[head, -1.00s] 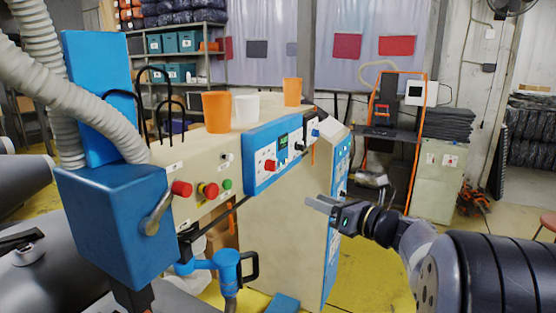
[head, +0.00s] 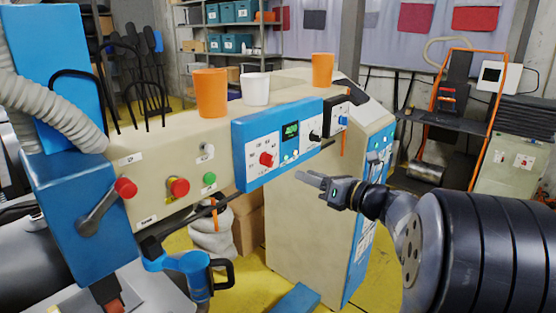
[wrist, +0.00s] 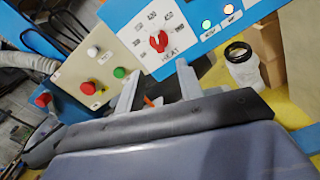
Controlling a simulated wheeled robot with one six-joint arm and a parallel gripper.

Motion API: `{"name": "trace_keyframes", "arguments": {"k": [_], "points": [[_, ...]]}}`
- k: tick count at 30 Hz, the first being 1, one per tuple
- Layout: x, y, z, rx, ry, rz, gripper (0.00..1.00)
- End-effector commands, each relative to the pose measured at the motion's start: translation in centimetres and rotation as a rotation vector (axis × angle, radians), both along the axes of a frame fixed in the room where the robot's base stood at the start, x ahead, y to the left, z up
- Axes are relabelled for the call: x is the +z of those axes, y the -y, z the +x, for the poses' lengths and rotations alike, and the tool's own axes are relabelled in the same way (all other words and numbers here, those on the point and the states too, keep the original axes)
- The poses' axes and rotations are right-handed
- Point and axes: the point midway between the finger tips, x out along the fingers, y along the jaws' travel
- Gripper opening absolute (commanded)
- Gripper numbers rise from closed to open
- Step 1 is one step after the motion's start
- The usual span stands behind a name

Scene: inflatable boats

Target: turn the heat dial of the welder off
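The welder is a beige machine (head: 170,150) with a blue control panel (head: 250,132) on its front. The heat dial is a red knob (head: 266,159) on a white scale plate at the panel's left part. In the wrist view the red dial (wrist: 158,41) is in plain sight at top centre, its scale numbers around it. My gripper (head: 308,180) is in front of the panel, to the right of and a little lower than the dial, not touching it. In the wrist view the gripper's two fingers (wrist: 158,92) stand apart with nothing held between them.
A red emergency button (head: 178,188), green button (head: 209,178) and red-knobbed lever (head: 125,188) are left of the panel. Orange cups (head: 211,93) and a white cup (head: 255,88) stand on top. A blue clamp-like part (head: 196,272) juts out below.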

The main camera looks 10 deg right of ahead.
Motion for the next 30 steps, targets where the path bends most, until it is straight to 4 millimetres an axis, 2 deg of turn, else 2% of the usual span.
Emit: {"name": "trace_keyframes", "arguments": {"k": [17, 22, 30], "points": [[0.2, -5.5, 7.5, 0.004, -0.001, 0.0, 0.35], [0.1, -6.1, 8.4, 0.001, -0.001, 0.0, 0.35], [0.0, -6.2, 8.5, 0.0, 0.0, 0.0, 0.35]]}}
